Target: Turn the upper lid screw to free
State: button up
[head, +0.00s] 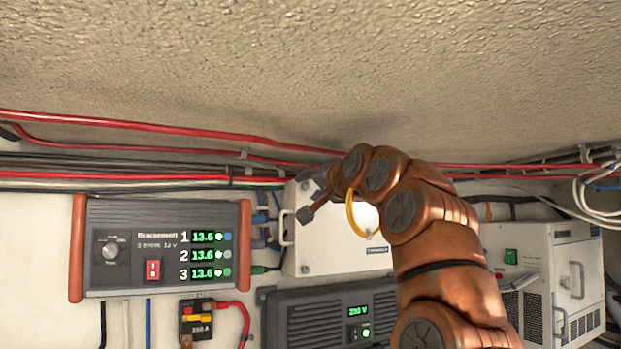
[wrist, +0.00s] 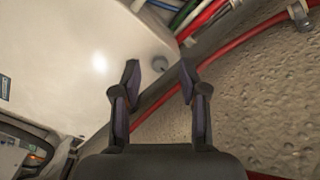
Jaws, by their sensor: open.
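The white box with the lid (head: 335,255) is on the wall behind my arm in the head view. It fills the upper left of the wrist view (wrist: 60,60). In the head view my gripper (head: 307,212) is in front of the box's upper left. A lower screw (head: 306,268) shows there.
Red cables (head: 150,128) run along the wall just above the box, and a red cable (wrist: 230,72) passes close beside my right finger. The textured ceiling (head: 300,60) is near. A charger panel (head: 130,240) stands left, an inverter (head: 310,315) below.

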jog(key=shift+w+a, duration=0.25)
jog(key=shift+w, duration=0.35)
grip_shut()
